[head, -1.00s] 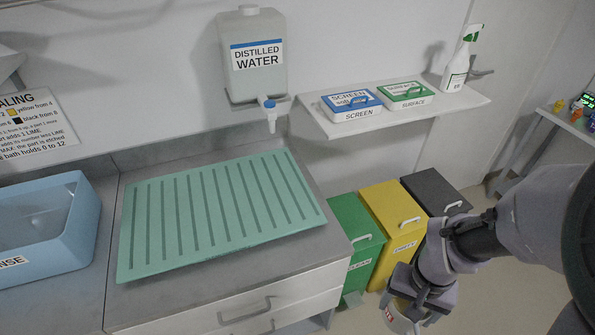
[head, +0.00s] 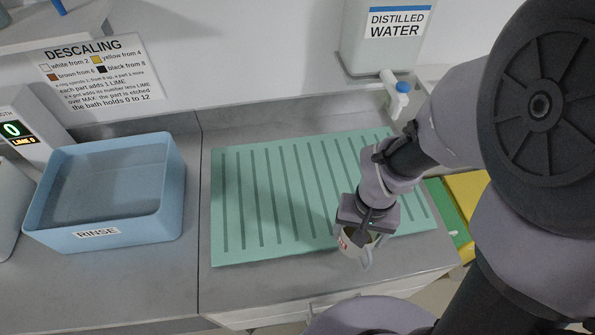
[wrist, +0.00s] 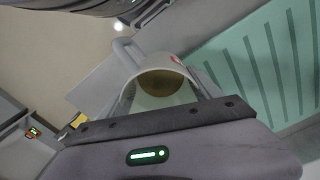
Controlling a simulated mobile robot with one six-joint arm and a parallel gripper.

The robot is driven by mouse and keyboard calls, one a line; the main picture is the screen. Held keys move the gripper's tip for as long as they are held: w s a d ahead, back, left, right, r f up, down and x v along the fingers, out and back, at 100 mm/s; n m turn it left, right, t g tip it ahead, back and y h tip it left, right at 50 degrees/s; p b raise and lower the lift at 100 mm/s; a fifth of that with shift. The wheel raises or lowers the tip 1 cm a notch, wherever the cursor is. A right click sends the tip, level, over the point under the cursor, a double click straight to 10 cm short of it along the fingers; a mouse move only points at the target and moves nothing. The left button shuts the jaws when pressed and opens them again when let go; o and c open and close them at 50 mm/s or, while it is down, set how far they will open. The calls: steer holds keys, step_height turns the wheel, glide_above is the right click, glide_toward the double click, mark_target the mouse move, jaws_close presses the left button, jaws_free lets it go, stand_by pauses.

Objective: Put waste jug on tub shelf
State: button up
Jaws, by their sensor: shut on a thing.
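The waste jug (head: 361,249) is a pale, open-topped jug with a handle and a red mark on its side. My gripper (head: 366,232) is shut on it and holds it at the front right edge of the green ribbed mat. In the wrist view the jug (wrist: 158,68) hangs just beyond the gripper (wrist: 160,105), with its handle toward the upper left and a brownish round area inside. The fingertips are mostly hidden. I cannot identify a tub shelf in these frames.
The green drainer mat (head: 262,200) lies bare on the grey counter. A blue RINSE tub (head: 150,215) stands to its left. A distilled water container (head: 365,55) with a tap is on the wall behind. A shelf edge (head: 60,30) is at the upper left, above the descaling sign (head: 95,72).

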steer(key=w+a, duration=0.2)
steer(key=w, duration=0.2)
steer(key=w+a+f+b, duration=0.1)
steer(key=w+a, duration=0.2)
steer(key=w, duration=0.1)
steer(key=w+a, duration=0.2)
steer(key=w, duration=0.3)
steer(key=shift+w+a+f, duration=0.1)
steer(key=shift+a+f, duration=0.15)
steer(key=shift+w+f+b, duration=0.1)
steer(key=shift+f+b, duration=0.75)
steer(key=shift+f, duration=0.9)
steer(key=shift+f, duration=0.15)
steer(key=o, duration=1.4)
